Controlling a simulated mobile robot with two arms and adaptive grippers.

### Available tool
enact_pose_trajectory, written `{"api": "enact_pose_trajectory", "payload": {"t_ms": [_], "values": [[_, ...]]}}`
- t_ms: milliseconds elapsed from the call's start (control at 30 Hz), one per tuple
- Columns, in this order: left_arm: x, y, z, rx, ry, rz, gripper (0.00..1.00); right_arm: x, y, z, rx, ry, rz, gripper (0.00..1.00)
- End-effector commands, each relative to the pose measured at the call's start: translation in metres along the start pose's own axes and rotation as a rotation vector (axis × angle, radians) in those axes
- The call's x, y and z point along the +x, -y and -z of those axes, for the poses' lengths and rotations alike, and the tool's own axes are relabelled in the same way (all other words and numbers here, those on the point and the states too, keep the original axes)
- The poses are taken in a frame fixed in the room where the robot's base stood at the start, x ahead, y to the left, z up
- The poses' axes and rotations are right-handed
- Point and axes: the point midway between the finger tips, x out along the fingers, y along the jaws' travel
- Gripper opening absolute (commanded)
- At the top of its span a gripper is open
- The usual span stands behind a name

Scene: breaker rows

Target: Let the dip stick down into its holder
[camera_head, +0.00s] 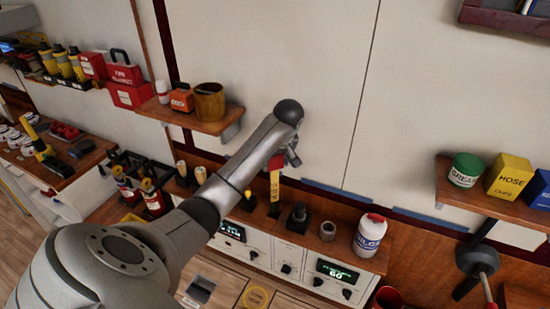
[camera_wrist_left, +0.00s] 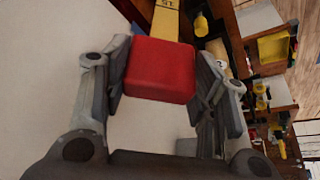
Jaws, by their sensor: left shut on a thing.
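The dip stick is a flat yellow strip (camera_head: 274,185) with a red block handle (camera_wrist_left: 160,70). My left gripper (camera_head: 281,160) is shut on the red handle, one finger on each side in the left wrist view. The stick hangs about upright above the wooden shelf. A small dark holder (camera_head: 274,210) stands just under its lower end in the head view; I cannot tell whether the tip is inside it or above it. In the left wrist view the stick runs away upward and its far end is cut off. My right gripper is not in view.
On the same shelf stand a dark block with a knob (camera_head: 298,218), a small grey cup (camera_head: 327,230) and a white red-capped bottle (camera_head: 370,235). Left are black racks with cans (camera_head: 153,197). Below are panels with dials (camera_head: 338,271). An upper shelf (camera_head: 190,119) juts out left.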

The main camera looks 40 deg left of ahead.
Motion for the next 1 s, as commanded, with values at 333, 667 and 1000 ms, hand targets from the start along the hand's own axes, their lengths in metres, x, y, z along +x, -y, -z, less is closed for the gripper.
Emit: {"api": "enact_pose_trajectory", "payload": {"t_ms": [333,667,1000], "values": [[0.008,0.000,-0.004,0.000,0.000,-0.001,0.12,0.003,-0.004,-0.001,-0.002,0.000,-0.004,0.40],[0.019,0.000,-0.008,0.000,0.000,0.000,0.12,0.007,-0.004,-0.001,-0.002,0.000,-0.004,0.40],[0.030,0.000,-0.013,0.000,-0.001,-0.001,0.12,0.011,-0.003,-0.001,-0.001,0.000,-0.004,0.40]]}}
